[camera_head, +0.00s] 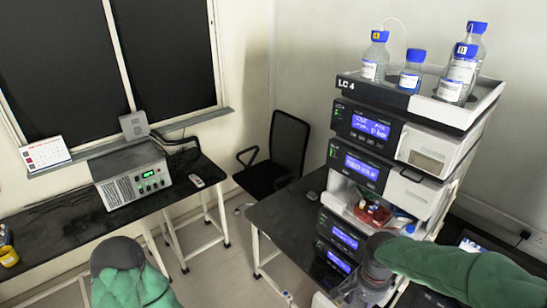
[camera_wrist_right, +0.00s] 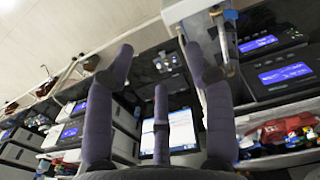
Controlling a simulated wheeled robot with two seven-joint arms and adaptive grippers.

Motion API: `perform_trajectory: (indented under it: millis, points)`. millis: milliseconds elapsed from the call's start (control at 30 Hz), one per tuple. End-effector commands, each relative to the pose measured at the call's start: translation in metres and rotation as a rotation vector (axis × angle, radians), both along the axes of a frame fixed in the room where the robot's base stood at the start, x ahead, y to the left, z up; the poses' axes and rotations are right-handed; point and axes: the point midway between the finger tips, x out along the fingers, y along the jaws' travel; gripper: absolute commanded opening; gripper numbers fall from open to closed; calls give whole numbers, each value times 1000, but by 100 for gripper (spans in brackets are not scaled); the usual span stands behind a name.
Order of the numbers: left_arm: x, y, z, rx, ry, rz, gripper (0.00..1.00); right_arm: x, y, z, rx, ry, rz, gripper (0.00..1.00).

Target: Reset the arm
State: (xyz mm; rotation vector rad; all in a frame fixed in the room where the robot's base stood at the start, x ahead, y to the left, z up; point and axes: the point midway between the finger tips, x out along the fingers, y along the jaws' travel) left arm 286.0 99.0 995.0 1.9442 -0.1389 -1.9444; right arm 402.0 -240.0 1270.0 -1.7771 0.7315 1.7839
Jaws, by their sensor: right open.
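My right arm (camera_head: 455,268) comes in from the right in a green sleeve. Its gripper (camera_head: 368,285) hangs in front of the lower part of the instrument stack, low in the head view. In the right wrist view the right gripper (camera_wrist_right: 160,68) has its dark fingers spread apart with nothing between them. My left arm (camera_head: 125,280) shows only as a green sleeve with a dark rounded joint at the bottom left. The left gripper is outside the view.
The instrument stack (camera_head: 425,158) stands on a dark bench (camera_head: 285,215), with blue-capped bottles (camera_head: 411,75) on top. Its open compartment holds a red rack (camera_head: 373,213). A black chair (camera_head: 288,145) stands behind. A grey box (camera_head: 130,180) sits on the left bench. Floor shows between the benches.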

Motion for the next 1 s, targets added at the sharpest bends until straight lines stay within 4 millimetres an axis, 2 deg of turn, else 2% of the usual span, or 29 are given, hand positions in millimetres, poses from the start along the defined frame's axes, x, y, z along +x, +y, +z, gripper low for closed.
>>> perform_trajectory:
  millis: [367,567,767,1000]
  points:
    - [1,0,0,0,-2,1,40,-2,22,-45,84,16,94,54]
    - [0,0,0,0,0,0,40,-6,39,-78,147,18,157,54]
    - [0,0,0,0,0,0,40,-17,62,-125,233,12,235,54]
    - [0,0,0,0,0,0,40,-45,92,-189,331,-15,321,54]
